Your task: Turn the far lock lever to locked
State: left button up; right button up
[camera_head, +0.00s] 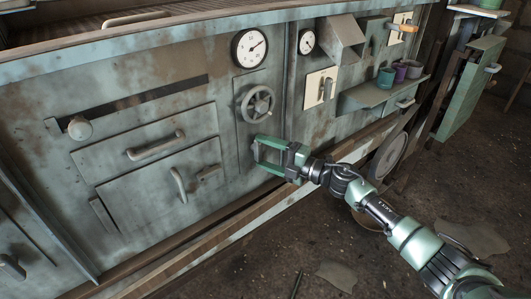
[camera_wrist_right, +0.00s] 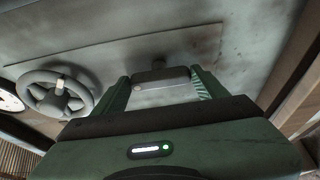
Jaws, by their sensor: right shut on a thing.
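My right gripper (camera_head: 256,150) is at the cabinet front, just below the handwheel. In the right wrist view my right gripper (camera_wrist_right: 160,84) has a short dark lock lever (camera_wrist_right: 162,80) between its fingertips and is shut on it. The lever sits on a round pivot at the lower end of the handwheel panel, its bar running across from one finger to the other. In the head view this lever is hidden by the gripper. My left gripper is not in view.
The handwheel (camera_head: 257,103) is close above my right gripper, with a gauge (camera_head: 249,47) over it. A switch plate (camera_head: 320,88) and a shelf (camera_head: 370,94) with several cups are to the right. A ledge (camera_head: 230,222) runs below. The floor in front is mostly open.

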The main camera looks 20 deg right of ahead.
jog(key=o, duration=1.4)
jog(key=shift+s+d+f, duration=0.1)
jog(key=shift+s+d, duration=0.15)
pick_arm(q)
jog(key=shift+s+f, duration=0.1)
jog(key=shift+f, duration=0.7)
pick_arm(e)
jog(key=v, duration=0.7)
jog(key=shift+s, duration=0.1)
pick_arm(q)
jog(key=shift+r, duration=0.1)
